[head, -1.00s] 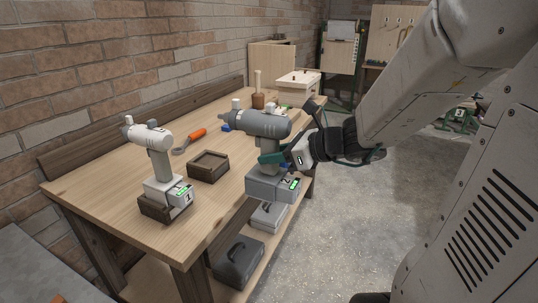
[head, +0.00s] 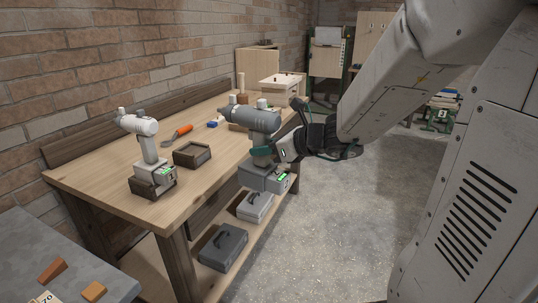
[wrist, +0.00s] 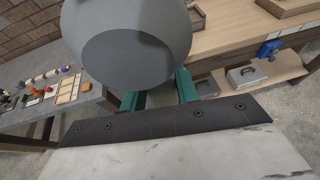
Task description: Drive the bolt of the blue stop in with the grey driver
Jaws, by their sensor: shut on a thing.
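The grey driver (head: 254,118) is upright in my gripper (head: 266,151), whose teal fingers are shut on its handle. It is held clear in the air at the bench's front right side, its nose pointing left in the head view. In the wrist view its large rounded grey body (wrist: 135,50) fills the top centre, between and above the teal fingers. A blue piece (wrist: 268,48), likely the blue stop, sits on the bench's front edge in the wrist view. Its bolt is too small to make out. In the head view the driver and arm appear to hide that place.
A white driver (head: 143,130) stands in a dark holder on the wooden bench (head: 105,180); an empty holder (head: 192,154) is beside it. An orange-handled tool (head: 180,131) and a small blue thing (head: 212,124) lie behind. Cases (head: 223,247) sit on the lower shelf.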

